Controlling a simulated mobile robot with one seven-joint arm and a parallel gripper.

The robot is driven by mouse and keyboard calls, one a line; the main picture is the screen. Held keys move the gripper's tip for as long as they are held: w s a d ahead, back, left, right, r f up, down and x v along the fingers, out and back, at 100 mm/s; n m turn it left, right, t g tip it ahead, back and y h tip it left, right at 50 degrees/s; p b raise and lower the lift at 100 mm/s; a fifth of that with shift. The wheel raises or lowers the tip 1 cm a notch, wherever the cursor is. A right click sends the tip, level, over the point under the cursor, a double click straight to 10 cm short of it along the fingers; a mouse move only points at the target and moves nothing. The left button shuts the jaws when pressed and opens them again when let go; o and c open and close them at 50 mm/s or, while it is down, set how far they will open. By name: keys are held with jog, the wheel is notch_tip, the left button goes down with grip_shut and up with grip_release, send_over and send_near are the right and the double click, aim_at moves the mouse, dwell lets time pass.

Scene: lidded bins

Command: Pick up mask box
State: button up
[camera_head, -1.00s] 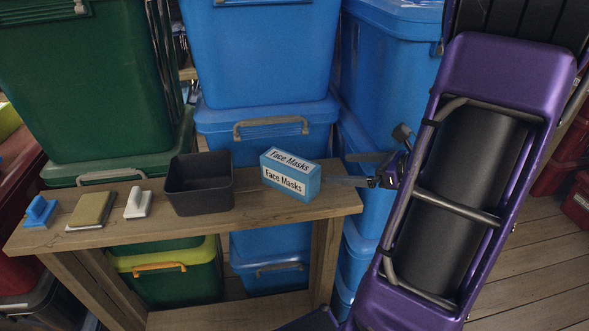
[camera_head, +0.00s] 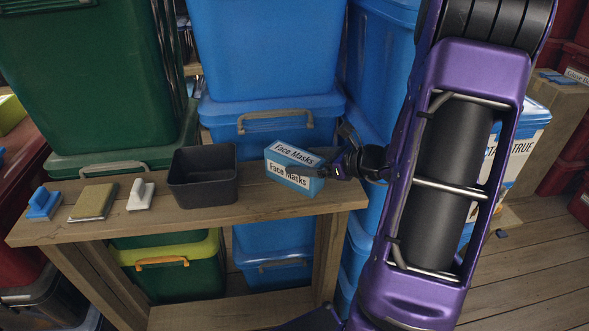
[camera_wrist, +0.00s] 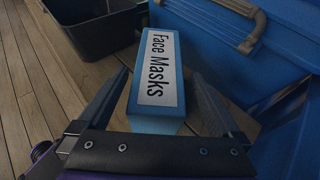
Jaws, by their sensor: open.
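The mask box (camera_head: 291,172) is a small blue box with white "Face Masks" labels. It sits on the right part of the wooden table, beside the black bin. My gripper (camera_head: 309,171) reaches it from the right in the head view. In the wrist view the mask box (camera_wrist: 160,75) lies between the two open fingers of my gripper (camera_wrist: 158,103), one finger on each side. The fingers look apart from the box, though the exact gaps are hard to judge.
An open black bin (camera_head: 203,194) stands left of the box. A white-handled tool (camera_head: 141,196), a tan sponge-like pad (camera_head: 94,202) and a blue-handled tool (camera_head: 43,205) lie farther left on the table (camera_head: 250,203). Stacked blue bins (camera_head: 268,120) stand close behind.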

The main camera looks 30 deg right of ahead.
aim_at(279, 155)
jog(key=x, duration=0.4)
jog(key=shift+f, duration=0.15)
jog(key=shift+s, duration=0.1)
grip_shut()
